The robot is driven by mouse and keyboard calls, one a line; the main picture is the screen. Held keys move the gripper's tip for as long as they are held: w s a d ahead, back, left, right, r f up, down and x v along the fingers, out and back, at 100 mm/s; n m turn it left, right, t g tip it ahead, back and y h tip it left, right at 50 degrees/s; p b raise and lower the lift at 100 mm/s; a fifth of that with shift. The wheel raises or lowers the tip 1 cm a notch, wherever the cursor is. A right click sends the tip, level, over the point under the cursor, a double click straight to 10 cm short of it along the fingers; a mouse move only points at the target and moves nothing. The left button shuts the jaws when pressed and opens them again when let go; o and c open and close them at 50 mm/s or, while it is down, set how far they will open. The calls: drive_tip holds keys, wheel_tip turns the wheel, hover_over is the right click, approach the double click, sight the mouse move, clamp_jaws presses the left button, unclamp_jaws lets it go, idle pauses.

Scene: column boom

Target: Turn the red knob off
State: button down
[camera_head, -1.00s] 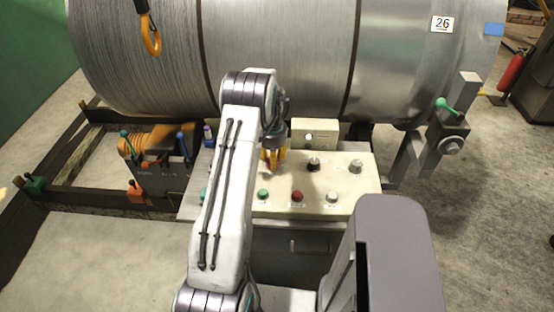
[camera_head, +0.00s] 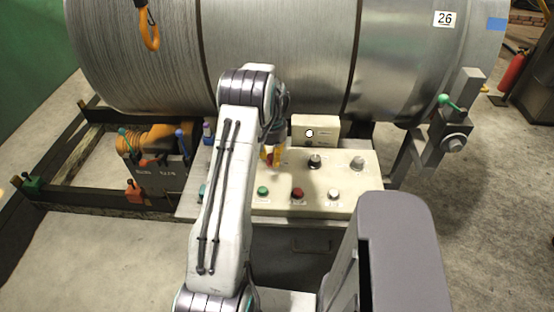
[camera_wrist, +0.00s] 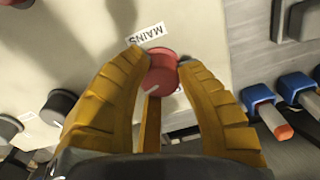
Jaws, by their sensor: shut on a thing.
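The red knob (camera_wrist: 160,72) sits on the cream control panel (camera_head: 335,205), beside a label reading MAINS in the wrist view. A pale pointer mark shows on the knob. My gripper (camera_wrist: 158,62) has its yellow fingers on either side of the knob, shut on it. In the head view my gripper (camera_head: 271,157) is over the back part of the panel, and my arm and fingers mostly hide the knob there.
The panel also carries a black knob (camera_head: 315,161), a grey knob (camera_head: 357,163), and green (camera_head: 263,191), red (camera_head: 297,193) and white (camera_head: 334,194) buttons. Blue-capped levers (camera_wrist: 259,97) stand beside the panel.

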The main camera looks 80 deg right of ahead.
drive_tip(key=c, duration=2)
unclamp_jaws()
drive_tip(key=n, duration=0.1)
drive_tip(key=n+b, duration=0.1)
drive_tip(key=n, duration=0.1)
drive_tip(key=shift+a+f+n+b, duration=0.1)
drive_tip(key=shift+f+n+b, duration=0.15)
drive_tip(key=shift+n+b, duration=0.15)
drive_tip(key=n+b, duration=0.1)
drive_tip(key=n, duration=0.2)
drive_tip(key=n+b, duration=0.1)
drive_tip(key=n, duration=0.3)
drive_tip(key=shift+r+n, duration=0.1)
drive_tip(key=shift+n, duration=1.7)
drive_tip(key=shift+b, duration=0.3)
drive_tip(key=o, duration=0.9)
drive_tip(key=shift+s, duration=0.1)
drive_tip(key=o, duration=0.3)
drive_tip(key=shift+r, duration=0.1)
